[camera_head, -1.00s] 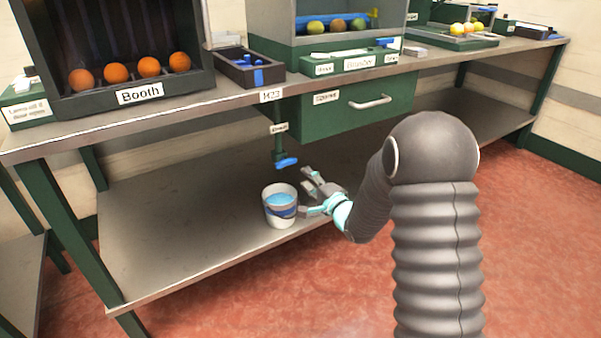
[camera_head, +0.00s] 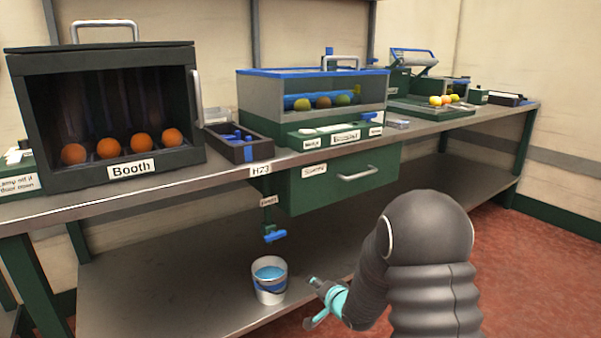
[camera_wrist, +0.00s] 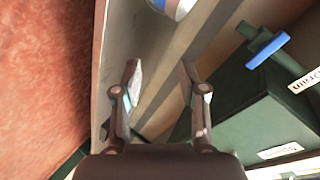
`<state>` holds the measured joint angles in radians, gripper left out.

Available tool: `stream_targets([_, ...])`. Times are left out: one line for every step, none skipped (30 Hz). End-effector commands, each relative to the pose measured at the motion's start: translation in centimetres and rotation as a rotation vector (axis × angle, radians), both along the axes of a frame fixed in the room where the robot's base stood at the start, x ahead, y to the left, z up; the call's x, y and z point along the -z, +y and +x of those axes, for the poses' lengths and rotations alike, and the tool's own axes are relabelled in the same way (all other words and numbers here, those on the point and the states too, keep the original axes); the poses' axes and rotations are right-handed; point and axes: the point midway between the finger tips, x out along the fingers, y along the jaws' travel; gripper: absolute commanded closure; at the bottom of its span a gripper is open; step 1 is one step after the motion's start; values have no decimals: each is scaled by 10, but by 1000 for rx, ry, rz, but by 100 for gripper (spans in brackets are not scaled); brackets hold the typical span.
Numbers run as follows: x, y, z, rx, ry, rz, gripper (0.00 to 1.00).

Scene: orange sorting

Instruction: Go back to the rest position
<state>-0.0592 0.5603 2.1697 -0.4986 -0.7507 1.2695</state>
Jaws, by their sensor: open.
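My gripper (camera_head: 322,302) is low in front of the bench in the head view, just right of the bucket and apart from it. In the wrist view the two fingers of my gripper (camera_wrist: 160,75) are spread with nothing between them. The white bucket (camera_head: 270,292) with a blue band holds blue liquid and stands on the lower shelf (camera_head: 170,295). In the wrist view part of the bucket (camera_wrist: 183,8) shows at the top edge. My dark ribbed arm fills the lower right of the head view.
A drain valve with a blue handle (camera_head: 275,236) hangs above the bucket. A green drawer (camera_head: 340,182) is shut under the worktop (camera_head: 225,175). The booth (camera_head: 60,185) holds several oranges. A blue-rimmed tank (camera_head: 250,98) with fruit stands mid-bench. Red floor is clear at right.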

Motion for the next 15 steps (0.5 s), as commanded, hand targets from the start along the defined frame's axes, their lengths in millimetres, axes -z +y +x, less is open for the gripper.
stream_targets([10, -10, -8, -1, 41, -96, 58])
stream_targets([16, -16, -14, -5, 69, -156, 58])
stream_targets([20, -25, -22, -12, 104, -233, 58])
stream_targets([22, -31, -29, -20, 131, -288, 58])
stream_targets([24, -38, -36, -30, 159, -341, 58])
stream_targets([24, -46, -47, -44, 195, -408, 58])
stream_targets([23, -52, -55, -56, 224, -455, 58])
stream_targets([21, -58, -63, -71, 251, -501, 58])
stream_targets([18, -66, -76, -91, 289, -556, 58])
stream_targets([14, -71, -86, -106, 317, -595, 58])
stream_targets([9, -76, -95, -124, 344, -632, 58])
stream_targets([3, -83, -110, -149, 382, -675, 58])
stream_targets([-3, -87, -121, -168, 409, -705, 58])
stream_targets([-9, -92, -132, -188, 435, -734, 58])
stream_targets([-17, -96, -146, -215, 466, -767, 58])
